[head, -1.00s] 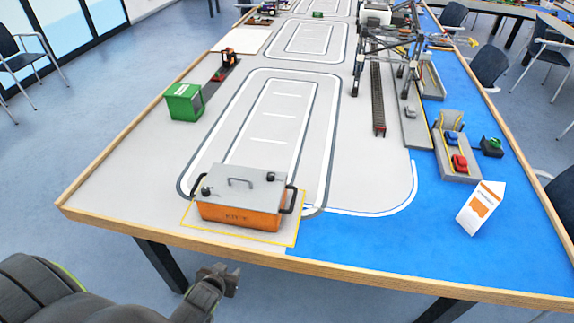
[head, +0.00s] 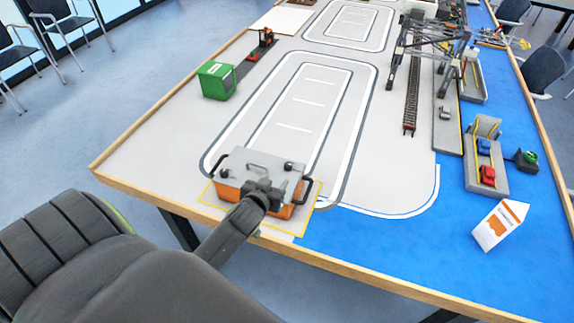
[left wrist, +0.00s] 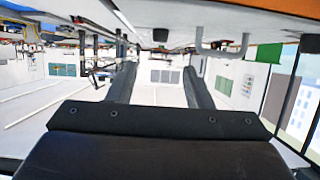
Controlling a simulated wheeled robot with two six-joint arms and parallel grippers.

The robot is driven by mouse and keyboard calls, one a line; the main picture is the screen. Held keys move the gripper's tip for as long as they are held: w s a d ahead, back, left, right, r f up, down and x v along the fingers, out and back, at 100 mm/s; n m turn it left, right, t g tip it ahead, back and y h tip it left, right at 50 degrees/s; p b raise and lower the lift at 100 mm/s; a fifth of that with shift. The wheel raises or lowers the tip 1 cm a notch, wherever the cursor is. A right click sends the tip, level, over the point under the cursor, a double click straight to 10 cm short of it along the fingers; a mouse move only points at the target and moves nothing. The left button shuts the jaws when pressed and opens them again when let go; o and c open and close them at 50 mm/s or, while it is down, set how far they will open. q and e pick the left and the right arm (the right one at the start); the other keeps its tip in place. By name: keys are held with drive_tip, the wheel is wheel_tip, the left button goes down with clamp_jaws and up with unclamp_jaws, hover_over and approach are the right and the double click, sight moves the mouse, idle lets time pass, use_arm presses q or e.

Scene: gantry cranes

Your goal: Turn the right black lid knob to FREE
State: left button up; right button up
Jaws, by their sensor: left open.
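An orange box with a grey lid (head: 240,163) stands near the table's front edge. The right black lid knob (head: 288,166) sits at the lid's back right, near the lid handle. A black side handle is at the right end. My left gripper (head: 263,188) is in front of the box and hides part of its front. In the left wrist view the picture is upside down, and the open fingers (left wrist: 158,68) have nothing between them. The black knob (left wrist: 160,34) shows past the tips, between their lines, beside the lid handle (left wrist: 222,46). The knob's markings are too small to read. My right gripper is out of view.
A green container (head: 216,80) stands behind the box to the left. A white sign (head: 499,226) and a grey block with small red and blue cars (head: 487,174) are to the right. A gantry crane (head: 430,52) stands further back. The table between is clear.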

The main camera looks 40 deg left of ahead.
sight(287, 166)
use_arm(q)
drive_tip(key=x, duration=1.1)
drive_tip(key=shift+w+a+f, duration=0.1)
drive_tip(key=shift+w, duration=0.15)
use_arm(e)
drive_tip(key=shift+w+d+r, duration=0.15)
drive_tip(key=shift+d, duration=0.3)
use_arm(q)
drive_tip(key=shift+c, duration=0.5)
